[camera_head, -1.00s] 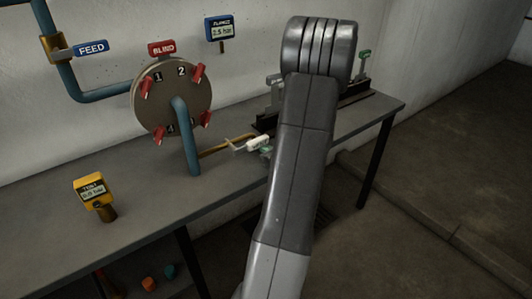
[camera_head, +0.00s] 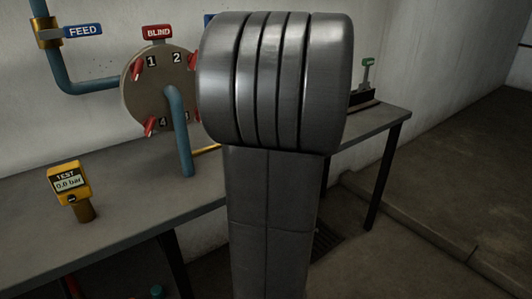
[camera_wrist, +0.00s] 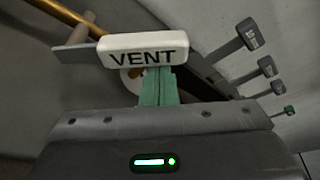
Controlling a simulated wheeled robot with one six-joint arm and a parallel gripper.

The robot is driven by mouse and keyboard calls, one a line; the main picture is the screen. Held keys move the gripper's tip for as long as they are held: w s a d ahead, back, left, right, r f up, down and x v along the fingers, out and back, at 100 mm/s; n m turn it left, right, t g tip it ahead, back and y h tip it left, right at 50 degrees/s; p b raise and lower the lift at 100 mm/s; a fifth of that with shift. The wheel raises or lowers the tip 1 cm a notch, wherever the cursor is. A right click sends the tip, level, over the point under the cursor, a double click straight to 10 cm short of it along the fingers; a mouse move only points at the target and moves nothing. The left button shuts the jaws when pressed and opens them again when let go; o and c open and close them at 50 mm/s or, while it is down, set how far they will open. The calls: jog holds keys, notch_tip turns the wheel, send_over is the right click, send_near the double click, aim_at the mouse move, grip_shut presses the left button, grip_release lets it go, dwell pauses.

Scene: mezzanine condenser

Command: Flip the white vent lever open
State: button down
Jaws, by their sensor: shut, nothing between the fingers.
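The white vent lever (camera_wrist: 143,47), marked VENT, shows large in the wrist view, just ahead of my gripper. My gripper (camera_wrist: 158,78) has its green fingers together with nothing between them. The fingertips are right at the lever's lower edge, right of its middle; I cannot tell whether they touch it. A brass-coloured pipe (camera_wrist: 66,12) runs towards the lever from the upper left. In the head view my arm hides the lever and my gripper.
The round flange (camera_head: 128,100) with red clamps and a blue pipe (camera_head: 180,135) stands left of my arm. A yellow TEST gauge (camera_head: 70,183) stands on the bench (camera_head: 130,215). Several dark tags on stalks (camera_wrist: 252,35) and a green tag (camera_wrist: 290,110) are at right.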

jog(key=s+a+r+n+t+b, duration=0.2)
jog(key=s+a+r+n+b, duration=0.1)
jog(key=b, duration=0.5)
jog(key=shift+s+a+r+n+h, duration=0.2)
jog(key=shift+a+r+n+h, duration=0.15)
jog(key=shift+a+n, duration=0.55)
jog(key=shift+r, duration=0.1)
jog(key=shift+s, duration=0.1)
